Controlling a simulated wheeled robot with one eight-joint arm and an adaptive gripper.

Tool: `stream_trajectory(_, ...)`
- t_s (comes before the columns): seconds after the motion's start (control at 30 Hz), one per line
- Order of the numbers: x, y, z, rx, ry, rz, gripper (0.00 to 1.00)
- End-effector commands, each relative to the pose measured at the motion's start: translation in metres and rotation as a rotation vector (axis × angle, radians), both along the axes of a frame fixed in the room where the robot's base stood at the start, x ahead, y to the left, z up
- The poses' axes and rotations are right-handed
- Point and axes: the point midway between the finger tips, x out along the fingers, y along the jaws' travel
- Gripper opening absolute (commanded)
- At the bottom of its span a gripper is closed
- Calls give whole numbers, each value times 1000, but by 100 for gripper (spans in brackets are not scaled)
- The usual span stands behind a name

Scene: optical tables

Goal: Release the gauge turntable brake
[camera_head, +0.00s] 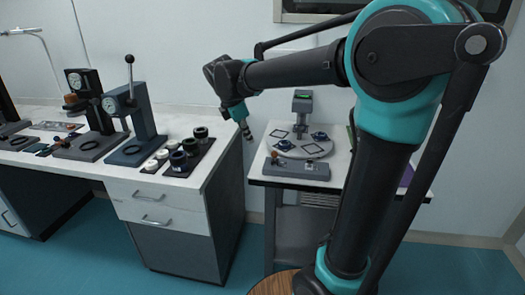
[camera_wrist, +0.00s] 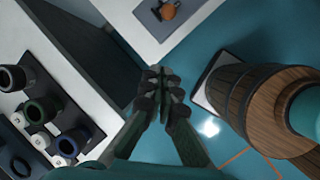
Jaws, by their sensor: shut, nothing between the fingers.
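The gauge turntable (camera_head: 312,150) is a pale round plate with dark square frames and small blue parts, on the small right-hand table. A grey gauge head (camera_head: 302,104) stands behind it. A grey control strip (camera_head: 312,171) lies in front, with a small lever and orange-brown knob (camera_head: 277,157) at its left end. An orange-brown knob (camera_wrist: 168,11) on a grey plate also shows at the top of the wrist view. I cannot tell which part is the brake. My gripper (camera_head: 249,136) is shut and empty, up and left of the strip, apart from it; its fingers (camera_wrist: 162,76) meet in the wrist view.
A floor gap separates the bench from the small table (camera_head: 340,165). My upper arm crosses the right of the head view.

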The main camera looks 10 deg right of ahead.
Motion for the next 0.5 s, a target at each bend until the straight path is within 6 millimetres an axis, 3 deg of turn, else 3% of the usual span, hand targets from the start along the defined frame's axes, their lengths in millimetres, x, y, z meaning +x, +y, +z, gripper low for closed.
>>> stream_trajectory(0.17, 4, -5, -15, 0, -1, -2, 0)
stream_trajectory(0.5, 20, -24, -75, 2, 0, -4, 0)
